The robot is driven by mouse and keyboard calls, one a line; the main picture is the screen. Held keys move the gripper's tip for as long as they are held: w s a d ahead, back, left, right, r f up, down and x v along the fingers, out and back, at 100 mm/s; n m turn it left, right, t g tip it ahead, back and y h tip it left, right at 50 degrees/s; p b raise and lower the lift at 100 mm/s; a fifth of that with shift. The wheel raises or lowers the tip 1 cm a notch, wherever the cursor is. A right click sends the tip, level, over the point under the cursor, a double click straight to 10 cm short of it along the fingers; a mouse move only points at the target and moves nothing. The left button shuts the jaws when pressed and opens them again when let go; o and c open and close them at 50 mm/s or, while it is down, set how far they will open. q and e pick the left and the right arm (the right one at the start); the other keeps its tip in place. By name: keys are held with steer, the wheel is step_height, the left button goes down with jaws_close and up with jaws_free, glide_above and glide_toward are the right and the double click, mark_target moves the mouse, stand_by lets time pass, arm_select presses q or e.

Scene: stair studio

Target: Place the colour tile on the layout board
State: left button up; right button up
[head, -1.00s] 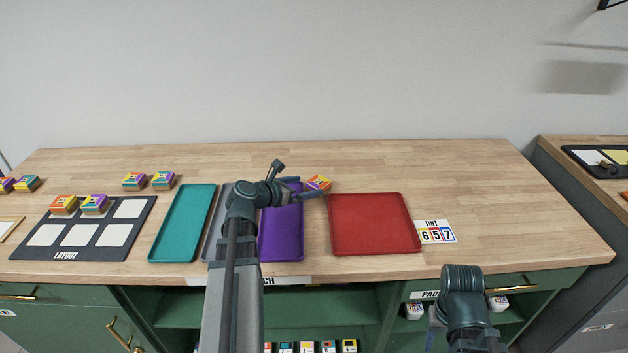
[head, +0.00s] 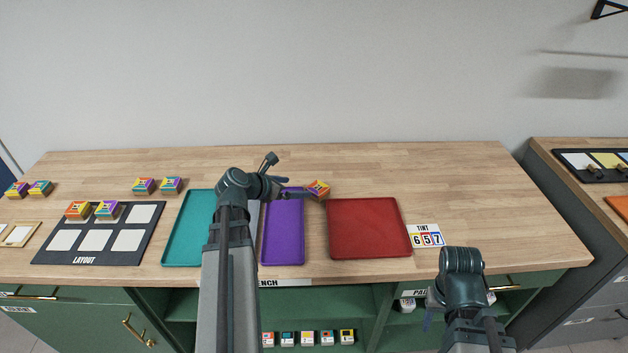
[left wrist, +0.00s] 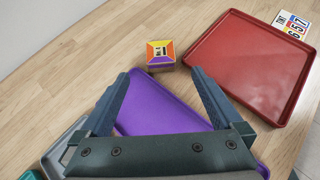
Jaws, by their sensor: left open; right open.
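A cube-like colour tile (head: 318,188) with orange, yellow and purple faces sits on the bench behind the gap between the purple and red trays. In the left wrist view the tile (left wrist: 160,54) is just beyond my fingertips, roughly between their lines. My left gripper (head: 298,187) is open and empty; both fingers (left wrist: 161,76) show apart over the purple tray. The layout board (head: 45,256) lies at left, with two tiles (head: 93,210) on its back row; its other white squares are bare. My right gripper (head: 430,316) is low at the bench front, mostly hidden by its wrist.
Teal (head: 180,248), purple (head: 284,225) and red (head: 368,228) trays lie along the bench; my left arm covers a grey one. A tint card (head: 426,236) is right of the red tray. More tiles (head: 157,185) stand behind the board. The back right bench is clear.

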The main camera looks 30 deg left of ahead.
mark_target(317, 188)
arm_select(q)
steer(key=shift+g, duration=0.3)
steer(key=b+x, duration=0.4)
steer(key=x, duration=0.3)
steer(key=shift+w+a, duration=0.15)
steer(key=shift+w, duration=0.15)
steer(key=shift+w+f+b, duration=0.15)
steer(key=shift+w+b, duration=0.2)
steer(key=shift+w, duration=0.05)
arm_select(e)
steer(key=shift+f, duration=1.75)
arm_select(q)
steer(key=b+x, duration=0.3)
steer(key=x, duration=0.2)
steer(key=shift+f, duration=0.3)
steer(key=shift+r, duration=0.15)
arm_select(e)
step_height(317, 188, down, 3)
steer(key=shift+f, duration=0.15)
arm_select(q)
steer(key=c, duration=1.5)
steer(key=shift+r, duration=0.1)
